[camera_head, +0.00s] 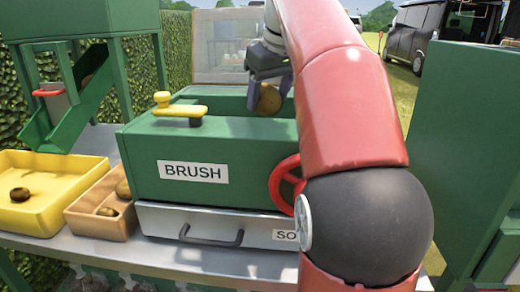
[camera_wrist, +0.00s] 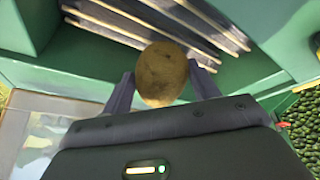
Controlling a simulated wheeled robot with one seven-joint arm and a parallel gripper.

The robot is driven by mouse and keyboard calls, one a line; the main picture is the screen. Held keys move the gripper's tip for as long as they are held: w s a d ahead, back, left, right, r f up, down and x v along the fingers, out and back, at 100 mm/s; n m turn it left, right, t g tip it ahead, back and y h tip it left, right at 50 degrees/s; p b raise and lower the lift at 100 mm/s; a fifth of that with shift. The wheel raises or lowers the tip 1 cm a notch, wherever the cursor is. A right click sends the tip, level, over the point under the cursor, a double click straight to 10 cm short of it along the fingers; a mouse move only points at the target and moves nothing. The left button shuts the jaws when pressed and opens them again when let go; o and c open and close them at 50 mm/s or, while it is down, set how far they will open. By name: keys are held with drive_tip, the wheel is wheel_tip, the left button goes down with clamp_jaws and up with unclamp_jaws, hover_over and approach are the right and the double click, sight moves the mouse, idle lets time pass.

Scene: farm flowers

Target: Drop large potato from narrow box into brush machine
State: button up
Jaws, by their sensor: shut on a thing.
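My gripper (camera_head: 268,75) is shut on a brown potato (camera_head: 270,99) and holds it above the open top of the green brush machine (camera_head: 240,155), labelled BRUSH. In the wrist view the potato (camera_wrist: 161,74) sits between both fingers, over dark slats (camera_wrist: 185,28) inside the machine. The narrow box (camera_head: 92,231), a tan-orange tray left of the machine, holds several potatoes. My red arm hides the machine's right side.
A wide yellow tray (camera_head: 50,215) with a dark potato stands at the far left. A yellow handle (camera_head: 180,110) sticks up from the machine's top. A drawer (camera_head: 215,228) is below it, and a green cabinet (camera_head: 465,140) stands at right.

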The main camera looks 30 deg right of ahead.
drive_tip(key=o, duration=1.3)
drive_tip(key=p+v, duration=0.2)
drive_tip(key=v, duration=0.4)
drive_tip(key=shift+w, duration=0.1)
drive_tip(key=shift+v, duration=0.95)
drive_tip(key=shift+a+f, duration=0.1)
